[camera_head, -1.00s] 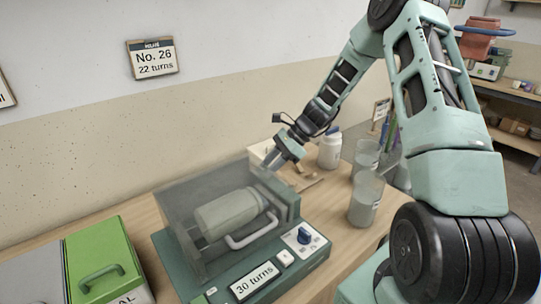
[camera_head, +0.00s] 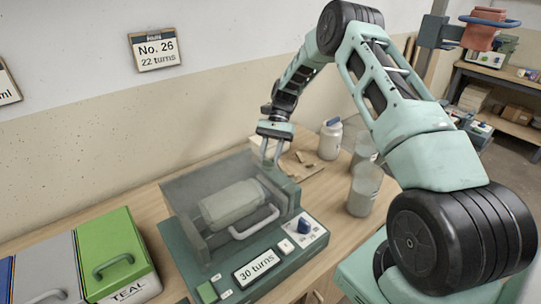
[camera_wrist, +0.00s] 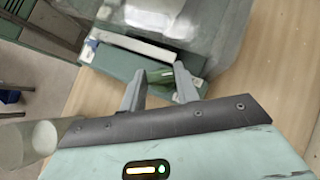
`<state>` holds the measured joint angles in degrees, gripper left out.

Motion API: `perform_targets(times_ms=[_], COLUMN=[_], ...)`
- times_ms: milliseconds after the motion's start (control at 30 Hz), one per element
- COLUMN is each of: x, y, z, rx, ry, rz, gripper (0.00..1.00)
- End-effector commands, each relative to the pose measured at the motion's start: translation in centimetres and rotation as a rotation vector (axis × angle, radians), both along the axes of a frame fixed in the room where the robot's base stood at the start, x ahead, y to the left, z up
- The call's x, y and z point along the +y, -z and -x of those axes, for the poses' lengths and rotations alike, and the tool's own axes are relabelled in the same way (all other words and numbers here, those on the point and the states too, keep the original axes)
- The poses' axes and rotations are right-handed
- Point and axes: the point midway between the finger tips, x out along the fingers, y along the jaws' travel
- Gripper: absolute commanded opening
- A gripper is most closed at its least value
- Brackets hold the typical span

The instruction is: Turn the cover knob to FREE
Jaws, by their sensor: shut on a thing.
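A teal machine (camera_head: 190,265) stands on the bench with a grey see-through cover (camera_head: 200,180) over a pale jar (camera_head: 232,205). A blue knob (camera_head: 304,225) sits on its front right panel; its markings are too small to read. My gripper (camera_head: 271,160) points down at the machine's back right end, well apart from the blue knob. In the wrist view my gripper (camera_wrist: 160,78) has its fingers on either side of a small green piece (camera_wrist: 163,76). It appears shut on that piece, whose identity is unclear.
A white jar (camera_head: 330,140) and clear beakers (camera_head: 364,190) stand to the right. A white handle (camera_head: 255,222) crosses the cover's front. A "30 turns" display (camera_head: 256,266) is on the front panel.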

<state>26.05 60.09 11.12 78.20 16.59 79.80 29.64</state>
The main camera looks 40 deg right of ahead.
Motion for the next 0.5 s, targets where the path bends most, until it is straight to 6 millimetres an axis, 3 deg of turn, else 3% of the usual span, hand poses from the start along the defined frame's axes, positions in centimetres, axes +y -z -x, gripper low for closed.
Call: perform_targets(times_ms=[500], x=[0.16], y=[-0.07], z=[-0.23], rx=[0.000], ry=[-0.219], rz=[0.001], gripper=[0.08])
